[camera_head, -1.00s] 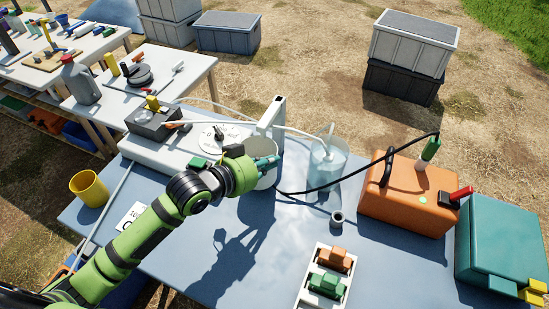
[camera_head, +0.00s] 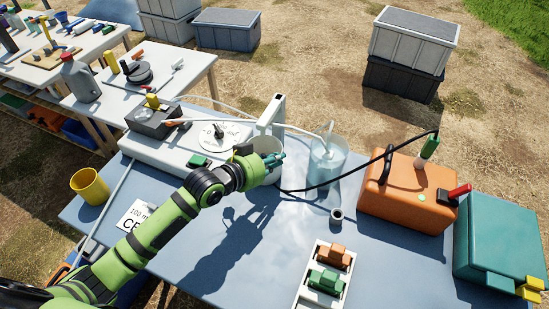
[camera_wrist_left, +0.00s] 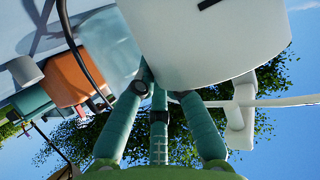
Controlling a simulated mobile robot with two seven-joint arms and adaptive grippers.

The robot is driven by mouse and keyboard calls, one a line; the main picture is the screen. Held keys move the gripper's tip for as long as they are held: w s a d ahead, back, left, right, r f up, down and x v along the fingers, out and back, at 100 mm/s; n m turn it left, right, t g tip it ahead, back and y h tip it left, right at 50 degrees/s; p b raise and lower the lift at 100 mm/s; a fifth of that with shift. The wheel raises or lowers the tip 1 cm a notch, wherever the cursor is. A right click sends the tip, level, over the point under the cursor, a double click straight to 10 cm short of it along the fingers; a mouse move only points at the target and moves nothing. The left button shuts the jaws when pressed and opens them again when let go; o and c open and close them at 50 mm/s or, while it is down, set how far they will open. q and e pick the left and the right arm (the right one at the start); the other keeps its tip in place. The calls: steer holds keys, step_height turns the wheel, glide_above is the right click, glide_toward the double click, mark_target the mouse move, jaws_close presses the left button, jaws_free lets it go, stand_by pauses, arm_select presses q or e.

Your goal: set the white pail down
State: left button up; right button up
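The white pail (camera_head: 268,146) is at the back of the blue table, beside the grey upright post, partly hidden by my left gripper (camera_head: 273,161). In the left wrist view the pail (camera_wrist_left: 215,35) fills the upper middle, with a dark mark on its wall. My left gripper's teal fingers (camera_wrist_left: 158,88) close together at the pail's rim and look shut on it; some fingertips are hidden. Whether the pail's base touches the table is hidden. My right gripper is not in view.
A clear beaker (camera_head: 327,160) with tubing stands just right of the pail. An orange case (camera_head: 408,200) with a black cable, a small grey cup (camera_head: 336,216) and a white tray (camera_head: 307,295) are further right. The table's front middle is clear.

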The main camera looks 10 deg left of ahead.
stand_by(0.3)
arm_select(q)
steer(key=v, duration=1.2)
steer(key=shift+r, duration=0.1)
